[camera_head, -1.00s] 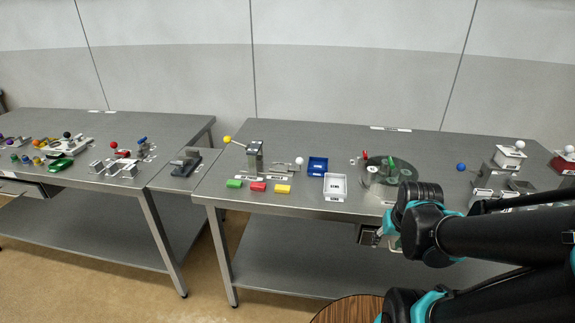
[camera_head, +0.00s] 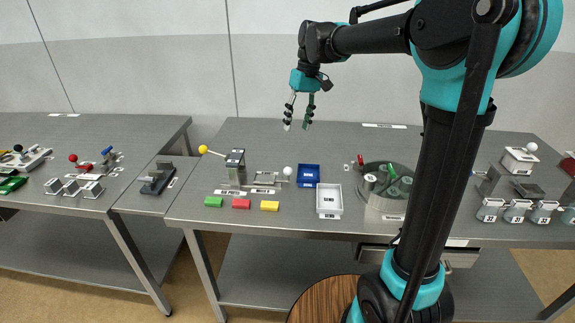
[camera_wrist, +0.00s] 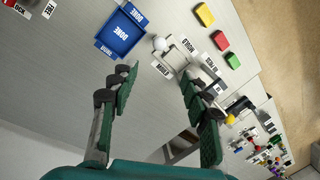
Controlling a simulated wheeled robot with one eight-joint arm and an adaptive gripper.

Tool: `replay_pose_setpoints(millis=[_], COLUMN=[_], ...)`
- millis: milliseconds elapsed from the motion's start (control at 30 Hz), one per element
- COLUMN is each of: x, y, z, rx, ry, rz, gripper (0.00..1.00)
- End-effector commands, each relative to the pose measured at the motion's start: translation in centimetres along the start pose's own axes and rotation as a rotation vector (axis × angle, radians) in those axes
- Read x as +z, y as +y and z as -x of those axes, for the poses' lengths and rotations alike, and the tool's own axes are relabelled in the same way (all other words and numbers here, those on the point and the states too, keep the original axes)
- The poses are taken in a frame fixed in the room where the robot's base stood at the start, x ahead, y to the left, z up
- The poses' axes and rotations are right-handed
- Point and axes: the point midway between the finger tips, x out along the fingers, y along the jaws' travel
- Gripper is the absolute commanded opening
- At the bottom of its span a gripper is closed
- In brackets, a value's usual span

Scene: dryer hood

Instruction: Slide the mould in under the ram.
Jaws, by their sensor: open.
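The small press (camera_head: 236,168) stands at the left of the middle table, with a yellow-ball lever (camera_head: 203,150) to its left. The mould (camera_head: 265,179) appears to be the flat metal piece to the right of the press, with a white ball knob (camera_head: 287,171). In the wrist view the white knob (camera_wrist: 160,44) and mould (camera_wrist: 178,55) lie ahead, near the fingertips in the picture. The ram is not clearly visible. My gripper (camera_head: 298,124) is open and empty, fingers down, high above the table and above the knob in the picture. Both fingers show in the wrist view (camera_wrist: 158,76).
A blue tray (camera_head: 308,172) and a white tray (camera_head: 329,201) are right of the mould. Green (camera_head: 213,202), red (camera_head: 241,204) and yellow (camera_head: 269,206) blocks lie in front of it. A round station (camera_head: 388,183) stands further right, partly behind my arm.

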Motion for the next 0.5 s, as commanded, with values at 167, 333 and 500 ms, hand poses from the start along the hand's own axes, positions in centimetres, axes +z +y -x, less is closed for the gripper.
replay_pose_setpoints(millis=[167, 333, 500], x=[0.0, 0.0, 0.0], y=[0.0, 0.0, 0.0], z=[-3.1, -6.5, -9.9], rx=[0.0, 0.001, 0.001], ry=[0.001, 0.001, 0.001], rz=[0.001, -0.001, 0.0], gripper=[0.47, 0.47, 0.47])
